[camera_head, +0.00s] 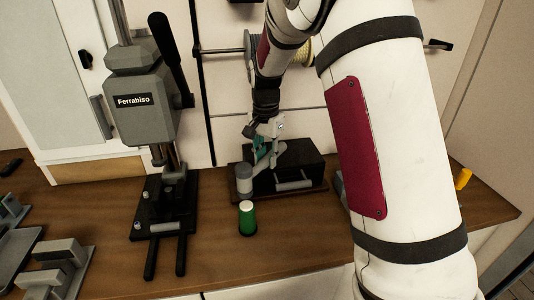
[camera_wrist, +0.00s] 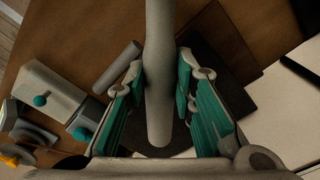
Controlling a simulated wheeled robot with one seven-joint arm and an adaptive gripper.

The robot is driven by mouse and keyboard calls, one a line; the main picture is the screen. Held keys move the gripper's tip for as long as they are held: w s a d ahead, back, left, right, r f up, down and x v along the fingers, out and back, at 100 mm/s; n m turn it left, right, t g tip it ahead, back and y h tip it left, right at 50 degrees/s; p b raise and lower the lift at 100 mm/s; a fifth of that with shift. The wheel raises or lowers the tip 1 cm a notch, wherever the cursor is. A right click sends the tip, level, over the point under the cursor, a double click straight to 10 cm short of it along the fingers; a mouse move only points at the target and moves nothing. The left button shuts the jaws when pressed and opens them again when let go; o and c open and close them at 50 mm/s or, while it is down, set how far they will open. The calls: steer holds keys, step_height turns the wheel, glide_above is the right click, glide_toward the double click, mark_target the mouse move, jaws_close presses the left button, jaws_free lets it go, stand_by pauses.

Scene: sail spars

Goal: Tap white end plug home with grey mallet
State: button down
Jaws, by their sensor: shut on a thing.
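A green upright cylinder (camera_head: 247,220) stands on the bench in the head view, with the white end plug (camera_head: 247,205) at its top. My gripper (camera_head: 265,152) is above and behind it, over a black block. In the wrist view my gripper (camera_wrist: 160,95) is shut on a pale grey rod (camera_wrist: 159,60), which looks like the mallet's handle and runs off the top edge. The grey mallet's head (camera_head: 244,180) appears as an upright grey cylinder just behind the plug in the head view; I cannot tell the gap between them. The plug is not seen in the wrist view.
A grey press labelled Ferrabiso (camera_head: 142,105) stands left of the green cylinder. The black block (camera_head: 300,165) is behind right. Grey fixtures (camera_head: 55,265) lie at the bench's left. My white arm hides much of the right. Bare wood (camera_head: 220,265) lies in front.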

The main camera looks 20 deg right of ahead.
step_height(320, 180, down, 4)
steer(key=shift+r+p, duration=0.3)
steer(key=shift+r, duration=3.75)
steer(key=shift+s, duration=0.1)
